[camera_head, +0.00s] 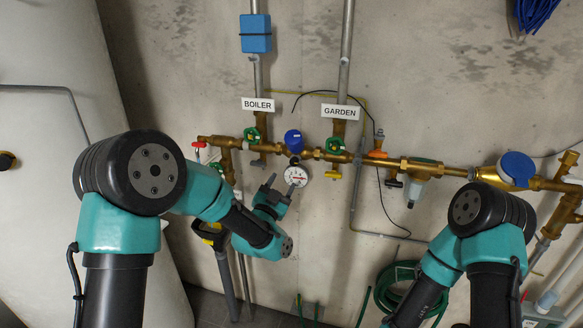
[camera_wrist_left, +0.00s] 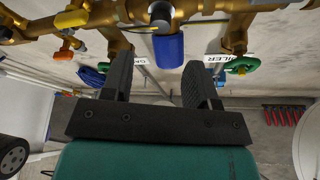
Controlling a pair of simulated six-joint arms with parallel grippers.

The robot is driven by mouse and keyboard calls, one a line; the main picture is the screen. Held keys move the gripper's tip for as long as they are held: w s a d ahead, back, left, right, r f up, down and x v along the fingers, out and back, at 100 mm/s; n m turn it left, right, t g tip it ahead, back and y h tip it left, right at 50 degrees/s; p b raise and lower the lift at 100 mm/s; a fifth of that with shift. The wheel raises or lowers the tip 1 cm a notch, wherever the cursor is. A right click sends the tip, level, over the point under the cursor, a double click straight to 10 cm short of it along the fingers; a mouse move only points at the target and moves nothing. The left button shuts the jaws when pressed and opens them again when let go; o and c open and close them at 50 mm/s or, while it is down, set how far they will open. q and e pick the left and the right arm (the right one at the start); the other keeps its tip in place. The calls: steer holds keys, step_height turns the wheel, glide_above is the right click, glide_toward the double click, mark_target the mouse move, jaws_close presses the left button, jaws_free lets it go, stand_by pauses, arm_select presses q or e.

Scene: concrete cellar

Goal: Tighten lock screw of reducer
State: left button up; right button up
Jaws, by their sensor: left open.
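The reducer sits in the brass pipe line on the wall. Its blue cap (camera_head: 293,138) points up and its round white gauge (camera_head: 296,176) hangs below. The blue cap also shows in the left wrist view (camera_wrist_left: 168,48), beyond and between the fingers. I cannot make out the lock screw in either view. My left gripper (camera_head: 279,186) is open and empty, just left of and slightly below the gauge. In the left wrist view its two dark fingers (camera_wrist_left: 157,66) stand apart with nothing between them. My right gripper is out of view; only the right arm shows.
Along the pipe are green valve handles (camera_head: 251,134), a brass filter with a clear bowl (camera_head: 413,188) and a large blue-capped meter (camera_head: 515,168). BOILER (camera_head: 257,104) and GARDEN (camera_head: 342,112) labels mark the risers. A green hose (camera_head: 397,287) hangs low. A thin black cable loops right of the reducer.

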mark_target(294, 163)
arm_select(q)
steer(key=x, duration=0.7)
steer(key=shift+w+r, duration=0.1)
steer(key=shift+w, duration=0.15)
steer(key=c, duration=0.9)
